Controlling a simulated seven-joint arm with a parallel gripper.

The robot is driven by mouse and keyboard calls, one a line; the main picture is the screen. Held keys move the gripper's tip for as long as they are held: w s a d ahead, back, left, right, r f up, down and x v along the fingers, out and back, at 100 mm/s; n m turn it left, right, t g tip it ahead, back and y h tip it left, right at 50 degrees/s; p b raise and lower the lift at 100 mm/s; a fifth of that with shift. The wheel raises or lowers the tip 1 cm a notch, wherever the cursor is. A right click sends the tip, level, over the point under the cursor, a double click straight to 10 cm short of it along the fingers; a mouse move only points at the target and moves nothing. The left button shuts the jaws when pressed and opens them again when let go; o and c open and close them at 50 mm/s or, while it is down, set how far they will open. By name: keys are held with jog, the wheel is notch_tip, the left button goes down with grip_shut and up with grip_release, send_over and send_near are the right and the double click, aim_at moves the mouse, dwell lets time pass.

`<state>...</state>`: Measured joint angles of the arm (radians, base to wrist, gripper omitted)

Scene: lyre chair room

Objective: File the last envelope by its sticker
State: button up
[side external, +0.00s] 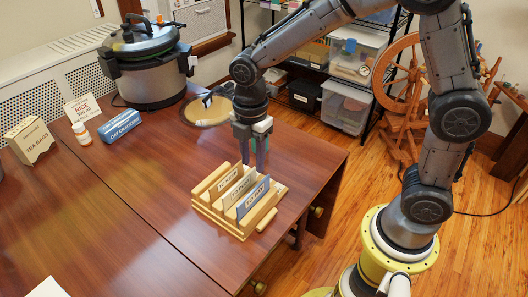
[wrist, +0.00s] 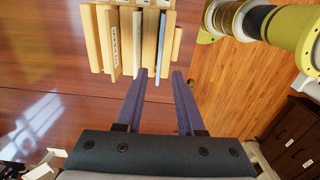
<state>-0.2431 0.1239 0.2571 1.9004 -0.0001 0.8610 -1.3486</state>
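A light wooden sorter (side external: 234,228) with upright labelled dividers stands near the table's right edge. The front divider's label (side external: 252,199) seems to read "TO PAY"; the other labels are hard to read. A blue-grey panel stands at that front divider, and its edge shows in the wrist view (wrist: 162,42). My gripper (side external: 254,168) points down at the sorter's far side.
A pressure cooker (side external: 148,75), a rice card (side external: 83,107), a small bottle (side external: 82,134), a blue cracker box (side external: 119,125) and a tea bag box (side external: 29,140) stand toward the back left. The table's left middle (side external: 110,220) is clear.

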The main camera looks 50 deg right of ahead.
jog(key=s+d+r+m+t, duration=0.2)
jog(key=s+d+r+m, duration=0.2)
jog(key=s+m, duration=0.5)
jog(key=s+d+r+m+t, duration=0.3)
jog(key=s+d+r+m, duration=0.1)
jog(key=s+r+m, duration=0.3)
jog(key=shift+s+d+r+m+t, duration=0.25)
jog(key=shift+s+d+m+t, duration=0.05)
jog(key=shift+s+m, duration=0.8)
